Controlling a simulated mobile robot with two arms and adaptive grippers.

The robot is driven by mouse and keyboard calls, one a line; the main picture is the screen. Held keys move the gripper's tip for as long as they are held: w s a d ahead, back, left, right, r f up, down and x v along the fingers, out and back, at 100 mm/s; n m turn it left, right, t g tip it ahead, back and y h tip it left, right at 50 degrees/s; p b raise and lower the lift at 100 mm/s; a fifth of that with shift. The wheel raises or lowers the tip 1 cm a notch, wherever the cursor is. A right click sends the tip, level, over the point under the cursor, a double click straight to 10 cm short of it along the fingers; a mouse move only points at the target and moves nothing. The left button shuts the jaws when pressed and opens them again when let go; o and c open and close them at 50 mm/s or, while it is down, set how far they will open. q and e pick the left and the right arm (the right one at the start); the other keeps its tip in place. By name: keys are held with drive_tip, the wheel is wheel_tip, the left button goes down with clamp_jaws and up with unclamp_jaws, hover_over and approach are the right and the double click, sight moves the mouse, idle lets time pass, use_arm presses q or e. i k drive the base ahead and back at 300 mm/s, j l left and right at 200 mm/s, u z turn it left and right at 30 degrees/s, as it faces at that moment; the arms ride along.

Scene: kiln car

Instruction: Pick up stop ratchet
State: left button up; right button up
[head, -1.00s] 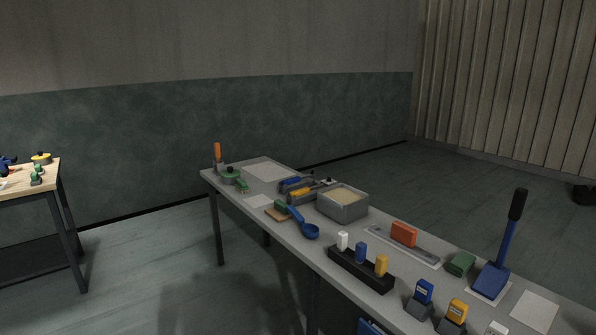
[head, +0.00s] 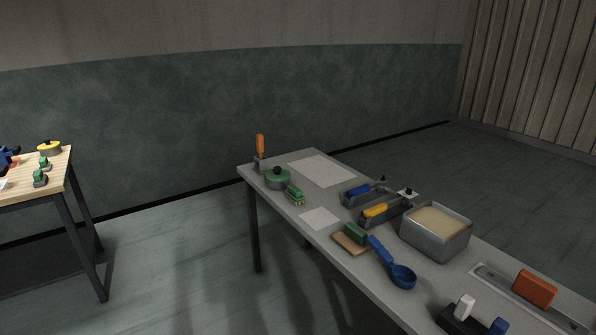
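I cannot tell for sure which thing is the stop ratchet. On the long grey table (head: 335,230), a blue-handled tool (head: 360,190) and a yellow-handled tool (head: 376,209) lie in dark holders side by side near the middle. An orange handle (head: 260,146) stands upright at the far left corner. An orange block (head: 534,289) sits on a long grey plate at the right. Neither of my grippers is in view.
A grey bin with pale filling (head: 435,232), a blue scoop (head: 402,275), a green-topped brush (head: 355,233) and a green lidded pot (head: 278,178) stand on the table. A wooden table (head: 50,182) is at the left. Open floor (head: 170,250) lies between the tables.

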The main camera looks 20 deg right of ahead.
sight(364, 188)
drive_tip(key=i+z, duration=0.15)
drive_tip(key=i, duration=0.4)
drive_tip(key=i+j+z, duration=0.1)
drive_tip(key=i, duration=0.45)
drive_tip(key=j, duration=0.1)
